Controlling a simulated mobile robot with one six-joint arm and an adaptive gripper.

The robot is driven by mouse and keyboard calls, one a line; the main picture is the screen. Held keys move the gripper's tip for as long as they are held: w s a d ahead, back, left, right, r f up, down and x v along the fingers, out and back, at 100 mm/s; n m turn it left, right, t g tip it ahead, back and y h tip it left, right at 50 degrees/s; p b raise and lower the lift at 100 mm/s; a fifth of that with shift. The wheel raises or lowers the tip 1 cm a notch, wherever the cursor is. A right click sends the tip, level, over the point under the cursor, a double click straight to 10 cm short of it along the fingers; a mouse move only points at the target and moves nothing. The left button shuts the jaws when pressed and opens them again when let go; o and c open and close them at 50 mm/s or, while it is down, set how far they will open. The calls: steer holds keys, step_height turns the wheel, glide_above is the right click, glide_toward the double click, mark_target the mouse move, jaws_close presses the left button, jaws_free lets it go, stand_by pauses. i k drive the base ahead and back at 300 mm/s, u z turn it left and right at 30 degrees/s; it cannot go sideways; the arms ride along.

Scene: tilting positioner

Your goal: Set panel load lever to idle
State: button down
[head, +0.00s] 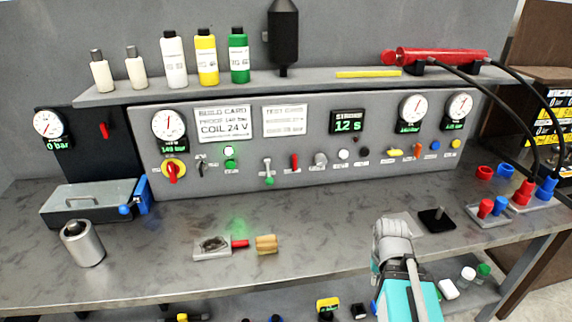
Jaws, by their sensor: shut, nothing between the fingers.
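In the head view, the grey control panel (245,150) stands along the back of the bench. Its labels are too small to read, so I cannot tell which lever is the load lever. A lever with a green knob (268,180) points down at the panel's lower middle. Grey and teal links of my arm rise from the bottom, right of centre, ending over the bench in front of the panel. My gripper's fingers cannot be made out.
A metal cylinder (82,245), a grey box (90,204), and a small block with a red pin (218,246) sit on the bench. A black stand (437,219) and red and blue fittings (485,208) are at right. Bottles line the shelf (300,84).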

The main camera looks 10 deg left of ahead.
mark_target(270, 181)
steer(key=k, duration=1.3)
steer(key=u, duration=0.5)
steer(key=i, duration=1.55)
steer(key=z, duration=0.45)
